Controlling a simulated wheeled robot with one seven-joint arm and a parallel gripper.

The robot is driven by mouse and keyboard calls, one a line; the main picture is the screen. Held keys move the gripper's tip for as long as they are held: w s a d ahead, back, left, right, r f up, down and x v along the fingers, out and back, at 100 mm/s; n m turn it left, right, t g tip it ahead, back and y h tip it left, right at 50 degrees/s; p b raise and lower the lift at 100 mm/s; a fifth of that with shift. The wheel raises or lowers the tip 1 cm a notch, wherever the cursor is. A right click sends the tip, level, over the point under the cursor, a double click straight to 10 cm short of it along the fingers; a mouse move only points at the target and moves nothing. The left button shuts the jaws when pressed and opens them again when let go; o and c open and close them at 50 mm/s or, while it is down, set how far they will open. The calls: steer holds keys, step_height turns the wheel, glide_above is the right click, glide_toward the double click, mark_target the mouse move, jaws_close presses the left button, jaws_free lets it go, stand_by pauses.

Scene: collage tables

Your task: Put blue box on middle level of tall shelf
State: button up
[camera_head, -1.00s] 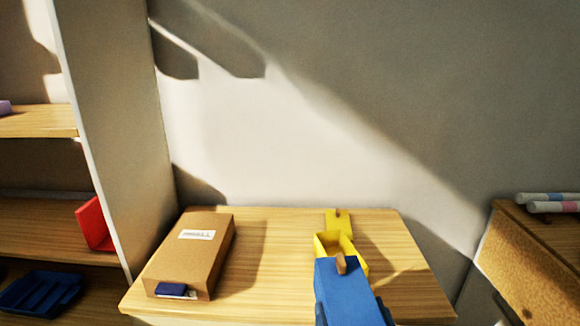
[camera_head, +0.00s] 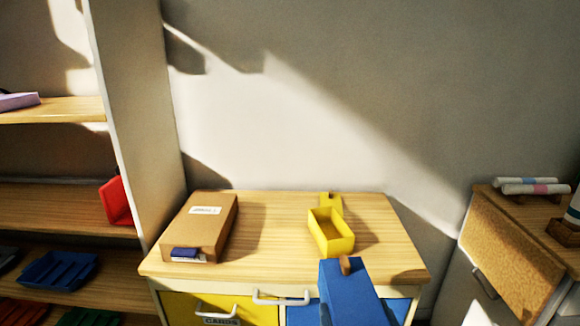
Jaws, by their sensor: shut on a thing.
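The blue box (camera_head: 346,290) with a small brown knob is at the bottom centre, in front of the cabinet's front edge. My gripper (camera_head: 352,314) is shut on it; the box and the frame edge hide most of the gripper. The tall shelf (camera_head: 135,130) stands at the left, its white side panel facing the cabinet. Its upper board (camera_head: 65,109) bears a purple item. The board below (camera_head: 45,207) bears a red item (camera_head: 115,201) near the side panel. A lower board (camera_head: 110,287) bears a blue tray (camera_head: 58,270).
The wooden cabinet top (camera_head: 270,245) bears a brown cardboard box (camera_head: 212,228) and an open yellow box (camera_head: 331,238). Drawers with white handles (camera_head: 216,309) are below. A second wooden unit (camera_head: 515,255) with rolled items stands at the right.

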steer(key=shift+s+d+f, duration=0.1)
steer(key=shift+d, duration=0.2)
steer(key=shift+d+f+h+b, duration=0.6)
steer(key=shift+d+f, duration=4.55)
steer(key=shift+f, duration=2.25)
steer(key=s+f, duration=0.4)
steer(key=f, duration=0.2)
steer(key=shift+m, duration=0.4)
steer(key=shift+a, duration=0.1)
